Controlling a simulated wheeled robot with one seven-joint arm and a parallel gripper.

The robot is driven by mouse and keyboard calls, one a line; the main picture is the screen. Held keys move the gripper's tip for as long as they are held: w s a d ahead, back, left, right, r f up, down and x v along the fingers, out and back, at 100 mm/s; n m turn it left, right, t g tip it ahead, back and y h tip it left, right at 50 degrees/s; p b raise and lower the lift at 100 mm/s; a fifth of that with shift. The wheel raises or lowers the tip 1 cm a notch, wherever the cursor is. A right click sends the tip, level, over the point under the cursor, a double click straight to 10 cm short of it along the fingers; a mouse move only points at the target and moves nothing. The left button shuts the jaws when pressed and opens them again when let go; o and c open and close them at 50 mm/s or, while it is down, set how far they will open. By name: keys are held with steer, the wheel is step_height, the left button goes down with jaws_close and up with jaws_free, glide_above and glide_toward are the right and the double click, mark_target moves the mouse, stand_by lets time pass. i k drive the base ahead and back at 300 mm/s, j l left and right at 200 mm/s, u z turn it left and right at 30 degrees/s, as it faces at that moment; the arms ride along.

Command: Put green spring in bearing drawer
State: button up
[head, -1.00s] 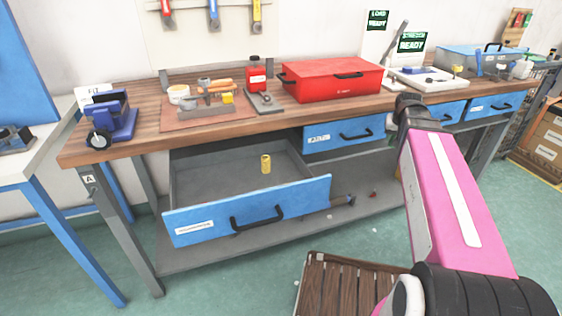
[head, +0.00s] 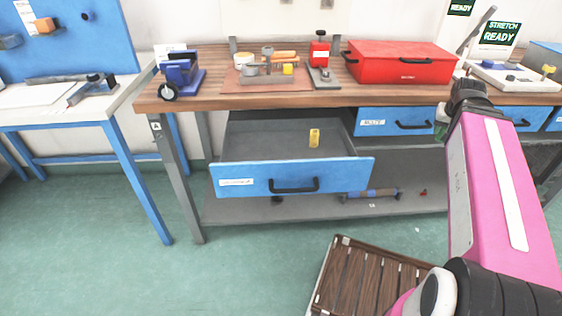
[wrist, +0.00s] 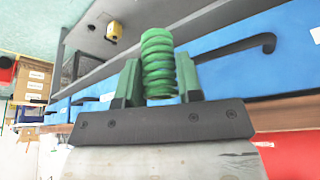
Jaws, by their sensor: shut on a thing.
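My gripper (wrist: 158,85) is shut on the green spring (wrist: 158,62), which stands upright between its green fingers in the wrist view. In the head view the gripper end is mostly hidden behind my arm, with a bit of green (head: 441,131) showing right of the open drawer. The open blue drawer (head: 345,170) is pulled out under the bench on the left. A small yellow cylinder (head: 314,138) stands inside it; it also shows in the wrist view (wrist: 113,30). The drawer's label is too small to read, so I cannot tell whether it is the bearing drawer.
Shut blue drawers (head: 372,122) sit further right under the wooden bench (head: 215,95). A red toolbox (head: 400,65) and a blue vise (head: 180,75) stand on top. A slatted wooden crate (head: 365,285) is on the floor in front. Floor left of it is clear.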

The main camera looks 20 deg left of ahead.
mark_target(269, 152)
steer(key=i+l+u, duration=0.1)
steer(key=l+u, duration=0.15)
steer(key=u, duration=0.2)
steer(key=l+u, duration=0.25)
steer(key=u, duration=0.15)
steer(key=l+u, duration=0.3)
steer(key=u, duration=0.15)
steer(key=i+l+u, duration=0.1)
steer(key=l+u, duration=0.2)
steer(key=u, duration=0.15)
steer(key=l+u, duration=0.3)
steer(key=u, duration=0.2)
steer(key=l+u, duration=0.45)
steer(key=i+j, duration=0.05)
steer(key=j, duration=0.05)
